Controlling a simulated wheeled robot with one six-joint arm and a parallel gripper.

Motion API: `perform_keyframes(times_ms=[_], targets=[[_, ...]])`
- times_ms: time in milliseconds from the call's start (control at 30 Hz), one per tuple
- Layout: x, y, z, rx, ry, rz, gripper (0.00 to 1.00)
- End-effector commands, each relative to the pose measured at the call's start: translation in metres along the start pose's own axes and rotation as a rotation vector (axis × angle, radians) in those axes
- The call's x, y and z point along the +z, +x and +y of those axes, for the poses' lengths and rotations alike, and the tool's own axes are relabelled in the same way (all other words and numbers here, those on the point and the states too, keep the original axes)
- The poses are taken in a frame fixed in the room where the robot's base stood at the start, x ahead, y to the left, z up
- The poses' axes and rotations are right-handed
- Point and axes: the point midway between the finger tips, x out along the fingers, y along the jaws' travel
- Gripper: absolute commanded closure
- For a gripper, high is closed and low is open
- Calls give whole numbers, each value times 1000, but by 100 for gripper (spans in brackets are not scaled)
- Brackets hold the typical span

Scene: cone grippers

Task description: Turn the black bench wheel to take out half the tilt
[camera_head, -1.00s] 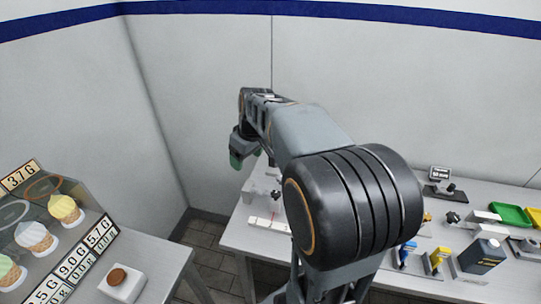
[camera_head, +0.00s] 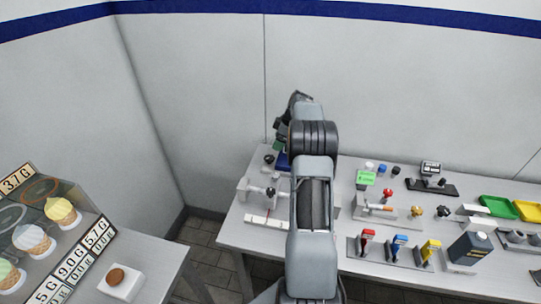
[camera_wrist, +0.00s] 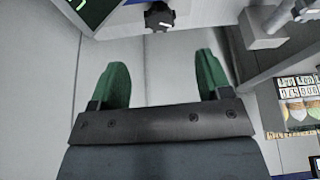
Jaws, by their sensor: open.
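Two dark round knobs show at the left end of the bench in the head view: one (camera_head: 270,191) on a grey fixture and one (camera_head: 268,158) farther back. I cannot tell which is the black bench wheel. In the wrist view a black lobed wheel (camera_wrist: 159,17) is at the top edge, beyond the fingertips and apart from them. My gripper (camera_wrist: 163,62) is open and empty, with two green fingers spread. In the head view my arm hides most of the gripper. No tilt reading is legible.
A white strip with a red mark (camera_head: 267,221) lies at the bench's front left. Red, blue and yellow-handled items (camera_head: 399,246), a dark box (camera_head: 470,248) and green and yellow trays (camera_head: 498,207) fill the right side. A dark panel with green marks (camera_wrist: 92,10) shows in the wrist view.

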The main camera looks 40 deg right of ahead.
Motion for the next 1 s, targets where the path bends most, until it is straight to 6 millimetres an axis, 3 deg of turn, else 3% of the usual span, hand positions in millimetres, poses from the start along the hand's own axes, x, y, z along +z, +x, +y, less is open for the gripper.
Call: perform_keyframes(times_ms=[200,500,1000], targets=[[0,42,-1,-3,2,-2,29],[-1,82,-1,-2,1,-1,29],[0,94,0,0,1,-1,29]])
